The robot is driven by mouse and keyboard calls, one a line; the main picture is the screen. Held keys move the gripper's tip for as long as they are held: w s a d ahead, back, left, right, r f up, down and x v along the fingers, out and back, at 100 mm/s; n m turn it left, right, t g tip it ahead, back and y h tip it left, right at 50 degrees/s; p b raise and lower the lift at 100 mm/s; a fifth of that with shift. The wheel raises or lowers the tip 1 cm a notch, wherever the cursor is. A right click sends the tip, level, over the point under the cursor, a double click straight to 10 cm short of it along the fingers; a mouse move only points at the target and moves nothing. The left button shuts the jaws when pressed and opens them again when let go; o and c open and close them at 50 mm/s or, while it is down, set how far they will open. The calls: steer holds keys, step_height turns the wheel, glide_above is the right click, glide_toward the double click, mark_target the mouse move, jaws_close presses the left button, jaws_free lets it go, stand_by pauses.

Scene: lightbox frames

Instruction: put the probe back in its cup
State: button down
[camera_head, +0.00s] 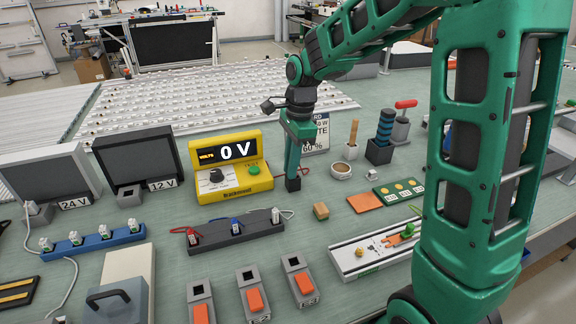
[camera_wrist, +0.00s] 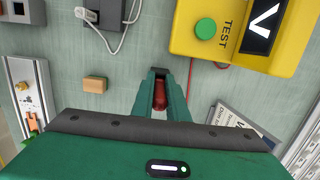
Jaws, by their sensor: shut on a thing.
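My gripper (camera_head: 293,184) points down just right of the yellow voltmeter (camera_head: 231,168), which reads 0 V. In the wrist view my gripper (camera_wrist: 160,78) is shut on the red probe (camera_wrist: 160,98), seen between the fingers. The probe's lower end is hidden. A red lead (camera_wrist: 191,78) shows beside the fingers near the meter. I cannot tell which holder is the probe's cup. A low round cup (camera_head: 341,174), a small white cup (camera_head: 351,153) with a wooden stick and a dark square cup (camera_head: 378,155) with a blue-and-black banded thing stand to the right.
A dark strip with plugs (camera_head: 236,232) lies in front of the meter. A small wooden block (camera_head: 321,211), an orange plate (camera_head: 365,202) and a white rail fixture (camera_head: 372,253) lie at front right. A label card (camera_head: 316,135) stands behind my gripper. Bare bench lies around the block.

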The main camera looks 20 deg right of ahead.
steer(key=c, duration=1.7)
jaws_free()
steer(key=shift+c, duration=0.2)
steer(key=r, duration=0.4)
steer(key=d+r, duration=0.1)
steer(key=r, duration=0.7)
steer(key=shift+d, duration=0.2)
steer(key=s+d+f+n, duration=0.3)
steer(key=s+d+n, duration=0.1)
steer(key=s, duration=0.6)
steer(key=s+d+f+n, duration=0.3)
steer(key=s+d, duration=0.3)
steer(key=s, duration=0.4)
steer(key=s+d+f+n+h, duration=0.1)
steer(key=s+d+n, duration=0.3)
steer(key=s, duration=0.6)
steer(key=shift+s+d+f+n, duration=0.2)
steer(key=shift+d+f+n, duration=0.1)
steer(key=shift+d+f, duration=0.7)
steer(key=shift+d+r, duration=0.1)
